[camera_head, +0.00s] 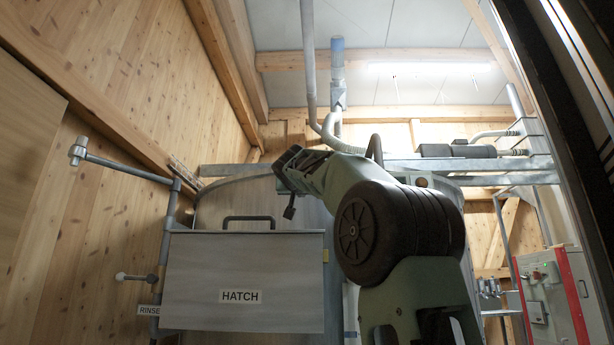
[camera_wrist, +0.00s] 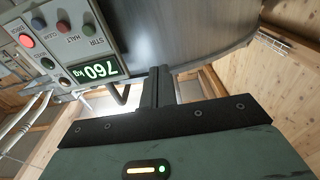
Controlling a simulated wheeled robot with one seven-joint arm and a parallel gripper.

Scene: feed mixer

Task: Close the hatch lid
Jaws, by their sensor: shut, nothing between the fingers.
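The grey metal hatch lid (camera_head: 243,282), labelled HATCH, is a flat panel at lower left in the head view. A dark bar handle (camera_head: 248,218) stands at its top edge. I cannot tell from this angle how far the lid stands from the mixer. My gripper (camera_head: 289,213) is shut and empty. It points down, above and right of the handle, apart from it in the picture. In the wrist view my gripper's fingers (camera_wrist: 157,82) are together before the curved grey mixer drum (camera_wrist: 195,35). The lid is not clearly visible there.
A rinse pipe (camera_head: 165,235) with side arms stands left of the lid. A control panel (camera_wrist: 65,40) with buttons and an upside-down display reading 760 kg is close by in the wrist view. A red-edged cabinet (camera_head: 550,300) stands at right. Pipes and a beam cross overhead.

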